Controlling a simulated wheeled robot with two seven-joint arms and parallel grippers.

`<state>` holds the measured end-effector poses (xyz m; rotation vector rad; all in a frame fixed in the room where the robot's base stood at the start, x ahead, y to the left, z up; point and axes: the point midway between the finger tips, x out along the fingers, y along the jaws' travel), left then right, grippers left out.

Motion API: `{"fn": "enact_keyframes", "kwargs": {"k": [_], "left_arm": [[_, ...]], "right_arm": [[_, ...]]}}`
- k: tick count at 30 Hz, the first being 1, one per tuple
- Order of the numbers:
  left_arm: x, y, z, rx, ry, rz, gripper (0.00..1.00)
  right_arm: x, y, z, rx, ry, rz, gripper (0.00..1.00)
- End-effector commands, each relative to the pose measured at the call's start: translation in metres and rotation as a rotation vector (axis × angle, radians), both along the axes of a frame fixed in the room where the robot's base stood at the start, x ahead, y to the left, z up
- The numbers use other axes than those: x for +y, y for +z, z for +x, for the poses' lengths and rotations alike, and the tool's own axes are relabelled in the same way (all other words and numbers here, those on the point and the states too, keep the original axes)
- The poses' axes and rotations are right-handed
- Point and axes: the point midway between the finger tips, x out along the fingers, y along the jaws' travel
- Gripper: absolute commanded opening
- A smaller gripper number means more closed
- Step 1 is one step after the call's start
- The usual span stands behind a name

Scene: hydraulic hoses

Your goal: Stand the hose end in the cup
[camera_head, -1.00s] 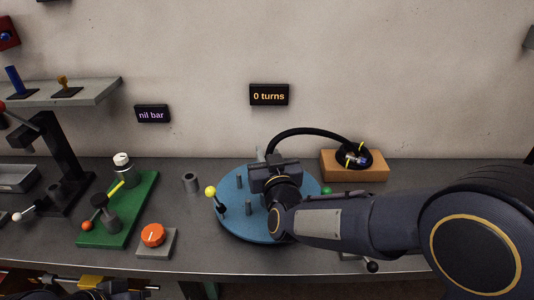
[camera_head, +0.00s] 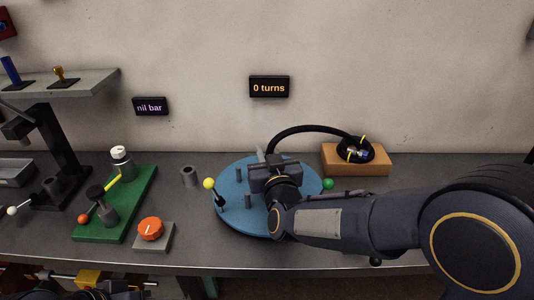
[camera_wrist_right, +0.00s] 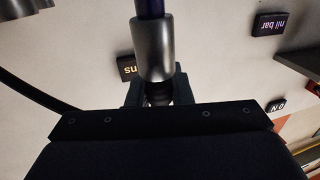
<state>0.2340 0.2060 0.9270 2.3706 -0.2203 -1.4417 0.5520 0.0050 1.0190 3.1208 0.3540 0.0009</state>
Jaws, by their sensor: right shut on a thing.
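The black hose (camera_head: 312,127) arches from a coil on an orange-brown block to my right gripper (camera_head: 264,165), which is above the back of the blue round plate (camera_head: 232,215). In the right wrist view, my right gripper (camera_wrist_right: 155,98) is shut on the hose end (camera_wrist_right: 153,48), a grey metal sleeve with a dark bluish piece beyond it. In the head view a pale tip shows just behind the gripper.
The plate carries several grey pegs, a yellow-knobbed lever (camera_head: 209,184) and a green knob (camera_head: 327,183). A green board (camera_head: 135,205) with fittings and an orange knob (camera_head: 150,228) lie left. The block (camera_head: 372,165) stands at the back right.

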Motion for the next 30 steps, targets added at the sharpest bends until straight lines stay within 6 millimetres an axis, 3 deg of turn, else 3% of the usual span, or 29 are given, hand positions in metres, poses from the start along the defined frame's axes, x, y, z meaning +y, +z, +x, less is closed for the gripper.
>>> {"fn": "enact_keyframes", "kwargs": {"k": [11,12,17,26,30], "left_arm": [[0.000,-0.010,0.000,0.000,0.000,0.000,0.36],[0.000,-0.009,0.000,0.000,0.000,0.000,0.36],[0.000,-0.009,0.000,0.000,0.000,0.000,0.36],[0.000,-0.009,0.000,0.000,0.000,0.000,0.36],[0.000,-0.010,0.000,0.000,0.000,0.000,0.36]], "right_arm": [[0.000,-0.010,0.000,-0.001,0.000,0.000,0.00],[0.000,-0.009,0.000,-0.001,0.000,0.000,0.23],[0.000,-0.009,0.000,0.000,0.000,0.000,0.44],[0.000,-0.009,-0.002,0.001,0.000,0.000,0.45],[-0.003,-0.009,-0.016,0.001,0.002,0.001,0.45]]}}
